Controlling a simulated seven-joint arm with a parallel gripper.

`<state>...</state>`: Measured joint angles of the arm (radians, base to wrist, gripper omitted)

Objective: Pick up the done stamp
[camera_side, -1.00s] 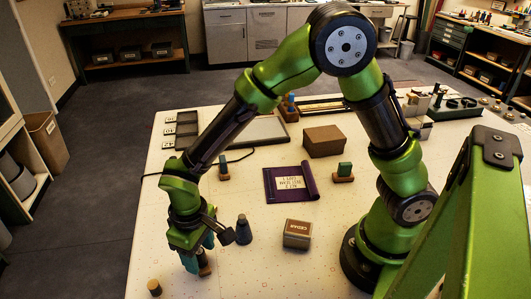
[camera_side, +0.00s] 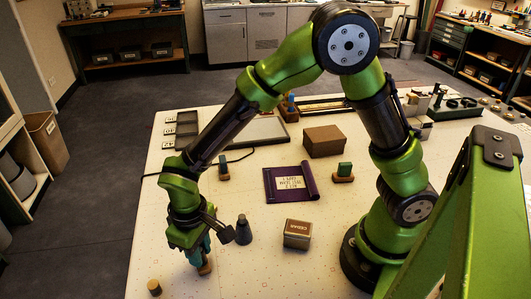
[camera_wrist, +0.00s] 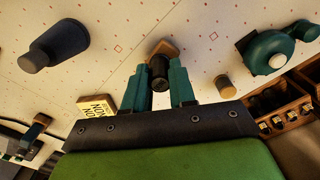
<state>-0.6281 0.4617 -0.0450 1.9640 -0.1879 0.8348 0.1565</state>
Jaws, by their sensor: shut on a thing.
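A dark cone-shaped piece (camera_side: 243,231) stands close right of my gripper. A short wooden cylinder (camera_side: 154,288) stands at the front left. A tin marked CEDAR (camera_side: 298,234), a purple scroll (camera_side: 290,185) and a brown box (camera_side: 323,141) lie farther right and back.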

